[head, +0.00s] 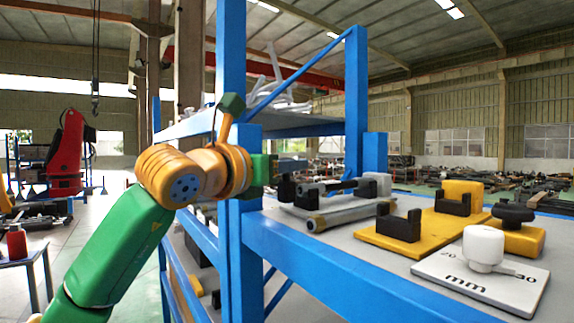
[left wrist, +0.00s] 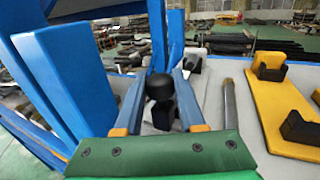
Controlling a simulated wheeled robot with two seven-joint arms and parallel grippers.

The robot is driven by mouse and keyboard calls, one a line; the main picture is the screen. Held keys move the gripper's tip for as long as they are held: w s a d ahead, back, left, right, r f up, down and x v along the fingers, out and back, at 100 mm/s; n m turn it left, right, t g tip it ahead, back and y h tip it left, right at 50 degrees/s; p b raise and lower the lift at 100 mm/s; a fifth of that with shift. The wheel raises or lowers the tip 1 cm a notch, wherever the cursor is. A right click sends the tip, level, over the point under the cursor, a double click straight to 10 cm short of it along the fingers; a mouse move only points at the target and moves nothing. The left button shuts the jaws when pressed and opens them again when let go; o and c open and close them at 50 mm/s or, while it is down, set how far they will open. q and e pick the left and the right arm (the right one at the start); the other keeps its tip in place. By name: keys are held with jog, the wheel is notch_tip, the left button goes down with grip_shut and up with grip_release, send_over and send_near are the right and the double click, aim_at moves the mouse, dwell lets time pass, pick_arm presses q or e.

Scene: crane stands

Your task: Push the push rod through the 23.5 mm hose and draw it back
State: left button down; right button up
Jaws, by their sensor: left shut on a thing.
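My left gripper (head: 284,170) is at the left end of a grey base on the blue-framed bench. In the left wrist view, its two fingers (left wrist: 162,80) are on either side of a round black knob (left wrist: 160,87), which appears to be the push rod's handle. In the head view the knob (head: 287,188) shows just below the fingers. A dark tube, apparently the hose (head: 332,187), lies level between a black holder (head: 307,197) and a grey block (head: 377,184). I cannot tell how far the rod is inside it. My right gripper is not in view.
A metal bar (head: 345,214) lies in front of the holder. A yellow plate (head: 418,235) with black cradles, a yellow block with a black knob (head: 513,213), and a white plate marked mm (head: 490,285) stand to the right. A blue post (head: 357,95) rises behind.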

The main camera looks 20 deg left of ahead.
pick_arm(q)
jog(key=s+a+b, duration=0.1)
jog(key=s+a, duration=0.1)
jog(key=shift+s+f+b, duration=0.1)
jog(key=shift+s+b, duration=0.25)
jog(key=shift+b, duration=0.05)
jog(key=shift+s+a, duration=0.25)
jog(key=c, duration=0.6)
grip_release()
jog(key=shift+c, duration=0.2)
jog(key=shift+o, duration=0.7)
jog(key=shift+s+a, duration=0.1)
jog(key=shift+s, duration=0.1)
